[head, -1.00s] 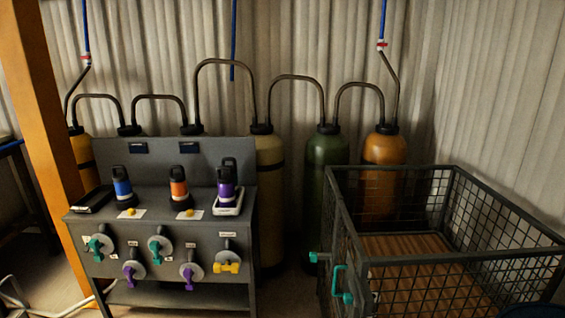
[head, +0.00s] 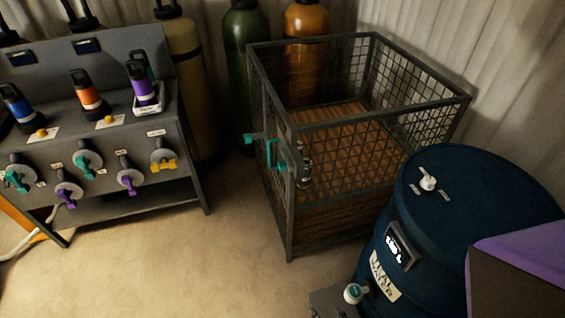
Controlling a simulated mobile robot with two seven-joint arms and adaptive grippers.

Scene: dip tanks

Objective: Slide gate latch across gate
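A dark metal mesh cage (head: 335,122) with a wooden floor stands in the middle of the head view. Its gate (head: 268,110) is on the left side, seen at a steep angle. A teal handle (head: 270,155) is fixed upright on the gate. A teal latch piece (head: 250,139) sticks out to the left of the handle, and more teal shows just right of it. I cannot tell whether the latch spans the gate and its frame. Neither of my grippers is in view.
A grey bench (head: 185,130) with bottles and valve handles stands at left. Gas cylinders (head: 246,60) stand behind. A blue drum (head: 470,215) stands front right, near a purple-topped thing (head: 525,245). The floor (head: 195,255) before the gate is clear.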

